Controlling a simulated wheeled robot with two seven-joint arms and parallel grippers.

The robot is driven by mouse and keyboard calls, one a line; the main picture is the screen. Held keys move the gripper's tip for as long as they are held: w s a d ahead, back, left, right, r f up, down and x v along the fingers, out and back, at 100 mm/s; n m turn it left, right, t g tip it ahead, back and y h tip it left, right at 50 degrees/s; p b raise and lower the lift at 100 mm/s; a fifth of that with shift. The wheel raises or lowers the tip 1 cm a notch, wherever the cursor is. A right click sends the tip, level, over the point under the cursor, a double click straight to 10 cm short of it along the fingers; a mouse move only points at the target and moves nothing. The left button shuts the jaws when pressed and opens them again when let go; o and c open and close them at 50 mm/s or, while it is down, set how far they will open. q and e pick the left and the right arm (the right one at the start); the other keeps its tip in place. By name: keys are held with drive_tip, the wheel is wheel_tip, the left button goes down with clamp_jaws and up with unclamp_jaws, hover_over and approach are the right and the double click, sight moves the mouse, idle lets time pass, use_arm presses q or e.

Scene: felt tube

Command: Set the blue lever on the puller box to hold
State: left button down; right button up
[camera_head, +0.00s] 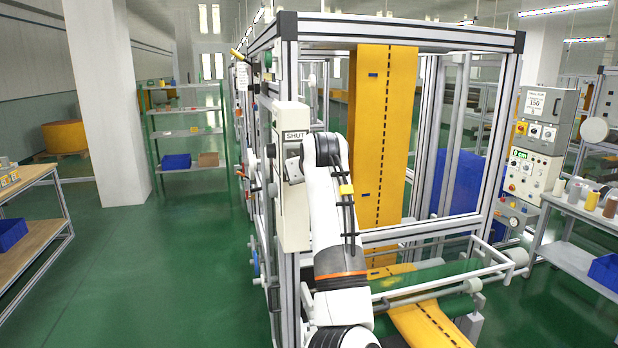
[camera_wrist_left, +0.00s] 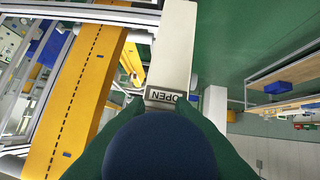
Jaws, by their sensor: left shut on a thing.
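A tall pale box (camera_head: 292,195) with a SHUT sign (camera_head: 295,135) at its top is mounted on the left front post of the metal frame. My left arm reaches up to this box, and its gripper is mostly hidden there by the arm. In the left wrist view, the gripper (camera_wrist_left: 155,118) is shut on a dark blue rounded thing (camera_wrist_left: 155,150), which fills the lower middle. An upside-down OPEN sign (camera_wrist_left: 166,96) shows just beyond it, on the pale box (camera_wrist_left: 176,50). I cannot tell the lever's setting. My right gripper is not in view.
Orange felt (camera_head: 382,130) hangs inside the frame (camera_head: 400,35), right of my arm. A grey control panel (camera_head: 535,150) stands on the right. A green shelf (camera_head: 187,134) and a workbench (camera_head: 30,190) are to the left. Green floor (camera_head: 160,270) left of the frame is clear.

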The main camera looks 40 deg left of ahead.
use_arm(q)
drive_tip(key=shift+f, duration=0.1)
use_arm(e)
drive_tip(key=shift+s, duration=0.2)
use_arm(q)
drive_tip(key=c, duration=1.3)
unclamp_jaws()
drive_tip(key=shift+o, duration=0.2)
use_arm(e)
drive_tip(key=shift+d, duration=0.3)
use_arm(q)
drive_tip(key=shift+d, duration=0.1)
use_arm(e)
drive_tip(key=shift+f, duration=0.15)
use_arm(q)
drive_tip(key=shift+s+d+r+b, duration=0.2)
drive_tip(key=shift+b, duration=0.15)
drive_tip(key=b+v, duration=0.4)
drive_tip(key=v, duration=0.7)
drive_tip(key=shift+b, duration=0.4)
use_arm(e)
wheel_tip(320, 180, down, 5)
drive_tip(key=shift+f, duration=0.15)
